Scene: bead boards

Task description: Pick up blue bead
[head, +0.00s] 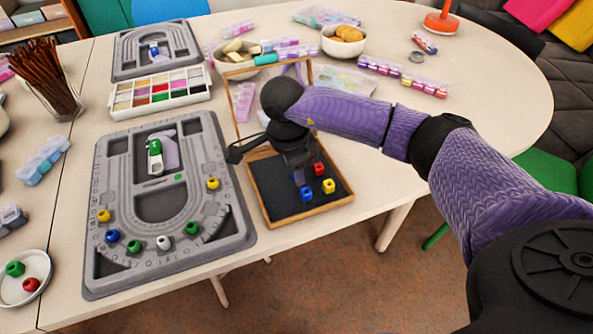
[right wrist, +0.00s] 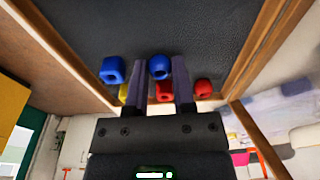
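The right wrist view shows a blue bead (right wrist: 159,67) between the fingertips of my right gripper (right wrist: 157,72). The gripper is open, its fingers on either side of this bead; I cannot tell whether they touch it. A second blue bead (right wrist: 113,70) lies just left of the fingers. In the head view my right gripper (head: 300,178) points down into the wooden box with a dark lining (head: 276,190). A blue bead (head: 306,194) shows beside the fingers there; the other is hidden. My left gripper is not in view.
A red bead (head: 319,169) and a yellow bead (head: 328,186) lie close to the gripper in the box. The box has raised wooden walls and an open lid. A grey bead board (head: 100,245) with several beads lies to the left.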

